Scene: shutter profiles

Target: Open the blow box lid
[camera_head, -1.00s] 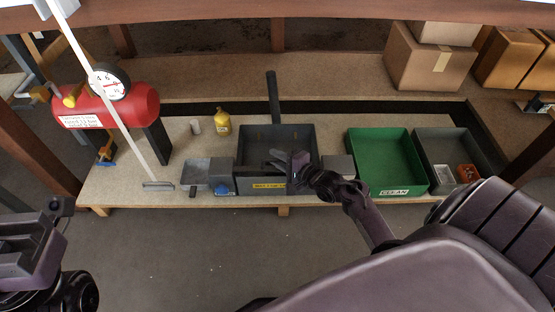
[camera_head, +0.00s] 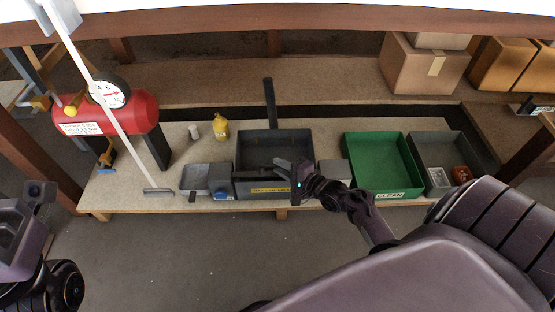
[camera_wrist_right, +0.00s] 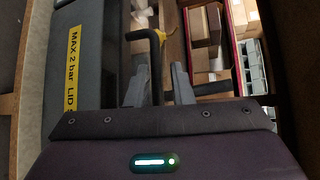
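The blow box (camera_head: 275,189) is a dark grey box with a yellow label on its front, on the bench's middle. In the right wrist view its grey side (camera_wrist_right: 85,60) carries the label "MAX 2 bar LID". Whether its dark top is a lid or an opening is unclear. My right gripper (camera_head: 297,172) is at the box's front right. In the right wrist view its two grey fingers (camera_wrist_right: 158,85) stand apart, with a bent black bar (camera_wrist_right: 155,55) showing between them; contact is not visible. My left arm (camera_head: 25,225) is at the lower left; its fingertips cannot be made out.
A green CLEAN tray (camera_head: 398,195) and a grey tray (camera_head: 420,150) stand to the right. Small grey bins (camera_head: 195,180) are left. A black post (camera_head: 269,100) rises behind the box.

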